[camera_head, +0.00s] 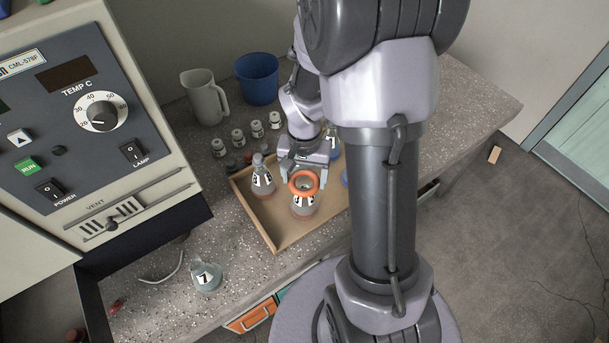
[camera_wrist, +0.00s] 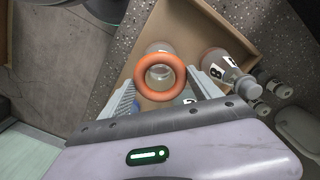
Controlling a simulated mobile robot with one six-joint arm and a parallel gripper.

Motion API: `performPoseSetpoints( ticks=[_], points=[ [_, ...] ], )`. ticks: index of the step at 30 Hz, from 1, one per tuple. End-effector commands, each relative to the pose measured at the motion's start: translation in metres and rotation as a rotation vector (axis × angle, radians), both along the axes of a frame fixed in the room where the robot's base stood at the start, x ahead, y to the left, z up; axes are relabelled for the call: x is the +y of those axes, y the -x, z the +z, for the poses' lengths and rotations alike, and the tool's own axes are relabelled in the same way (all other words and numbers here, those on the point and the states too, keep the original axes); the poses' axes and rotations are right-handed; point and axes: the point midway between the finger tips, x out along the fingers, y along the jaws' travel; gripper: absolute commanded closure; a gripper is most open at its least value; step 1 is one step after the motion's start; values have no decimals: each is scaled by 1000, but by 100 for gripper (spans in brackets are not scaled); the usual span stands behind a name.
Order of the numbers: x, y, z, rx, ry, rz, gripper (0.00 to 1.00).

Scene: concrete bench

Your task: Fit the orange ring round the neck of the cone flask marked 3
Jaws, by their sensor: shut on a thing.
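The orange ring (camera_head: 304,183) is held flat between the two fingers of my gripper (camera_head: 303,172), and shows whole in the wrist view (camera_wrist: 160,89). A cone flask (camera_head: 304,206) with orange liquid stands in the wooden tray directly under the ring. In the wrist view its clear glass shows through and beside the hole (camera_wrist: 158,48). I cannot tell whether the ring is around its neck or above it; its number is not readable.
The wooden tray (camera_head: 275,243) has low walls. A flask marked 7 (camera_head: 206,279) stands on the bench at the front left. Several small jars (camera_head: 238,138), a grey jug (camera_head: 204,97) and a blue cup (camera_head: 257,78) stand behind. A control cabinet (camera_head: 90,110) is at left.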

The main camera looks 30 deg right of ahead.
Motion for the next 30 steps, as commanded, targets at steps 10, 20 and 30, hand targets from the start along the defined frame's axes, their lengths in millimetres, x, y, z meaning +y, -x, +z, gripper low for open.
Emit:
performPoseSetpoints(
  ticks=[10, 20, 30],
  points=[
    [0, 0, -10, 0, 0, 0, 77],
    [0, 0, -18, 0, 0, 0, 77],
    [0, 0, -26, 0, 0, 0, 77]
  ],
)
